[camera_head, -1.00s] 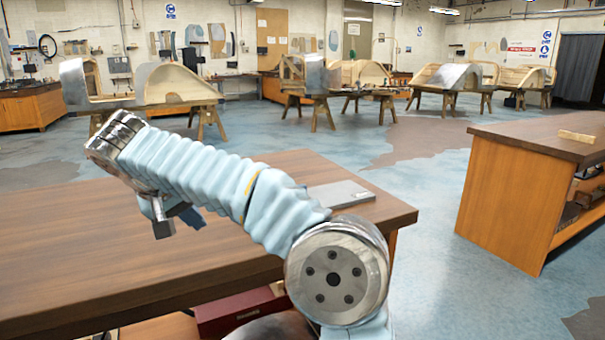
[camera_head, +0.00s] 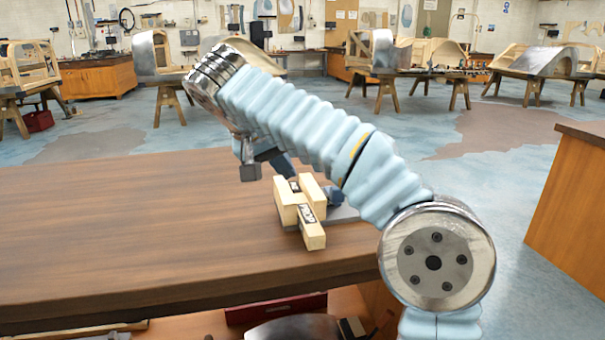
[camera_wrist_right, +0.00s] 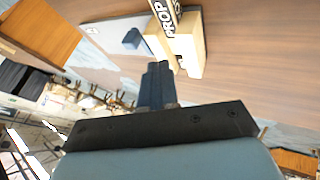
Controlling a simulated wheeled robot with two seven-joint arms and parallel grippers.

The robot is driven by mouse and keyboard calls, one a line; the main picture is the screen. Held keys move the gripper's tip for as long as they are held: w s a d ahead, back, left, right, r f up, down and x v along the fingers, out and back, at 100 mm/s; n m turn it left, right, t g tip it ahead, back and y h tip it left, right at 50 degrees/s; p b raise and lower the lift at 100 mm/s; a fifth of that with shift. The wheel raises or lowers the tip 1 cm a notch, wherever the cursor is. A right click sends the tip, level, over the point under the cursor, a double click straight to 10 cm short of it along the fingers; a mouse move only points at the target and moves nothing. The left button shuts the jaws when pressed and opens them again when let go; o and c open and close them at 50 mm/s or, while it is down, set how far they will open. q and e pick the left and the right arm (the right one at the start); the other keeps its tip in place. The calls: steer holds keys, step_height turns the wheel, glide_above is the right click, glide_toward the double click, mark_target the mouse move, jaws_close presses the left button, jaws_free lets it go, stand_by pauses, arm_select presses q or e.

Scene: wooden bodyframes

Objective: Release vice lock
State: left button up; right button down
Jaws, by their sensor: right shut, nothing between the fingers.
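The vice is a pale wooden block assembly (camera_head: 298,208) marked "PROP" on a flat grey base (camera_head: 345,214), on the brown bench. A small dark-blue part (camera_head: 333,195) shows beside its wood, partly hidden by my right arm. In the right wrist view the wooden part (camera_wrist_right: 190,50), the grey base (camera_wrist_right: 105,32) and the blue part (camera_wrist_right: 136,39) are ahead of the fingers. My right gripper (camera_head: 287,168) is above and just behind the vice in the head view. Its dark-blue fingers (camera_wrist_right: 157,72) are together and empty; contact with the vice cannot be told. My left gripper is out of view.
The bench top (camera_head: 120,215) is clear to the left of the vice. A red box (camera_head: 275,308) is under the bench. Another wooden bench (camera_head: 570,200) stands at the right, with open floor between. Wooden frames on trestles (camera_head: 375,70) stand far back.

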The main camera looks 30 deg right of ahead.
mark_target(330, 198)
steer(key=b+x, duration=0.1)
steer(key=x, duration=0.8)
steer(key=shift+a, duration=0.1)
steer(key=d, duration=0.2)
steer(key=shift+s+d, duration=0.25)
steer(key=shift+s, duration=0.15)
steer(key=shift+s+d, duration=0.1)
steer(key=shift+d, duration=0.55)
steer(key=shift+s+d, duration=0.1)
steer(key=shift+d, duration=0.05)
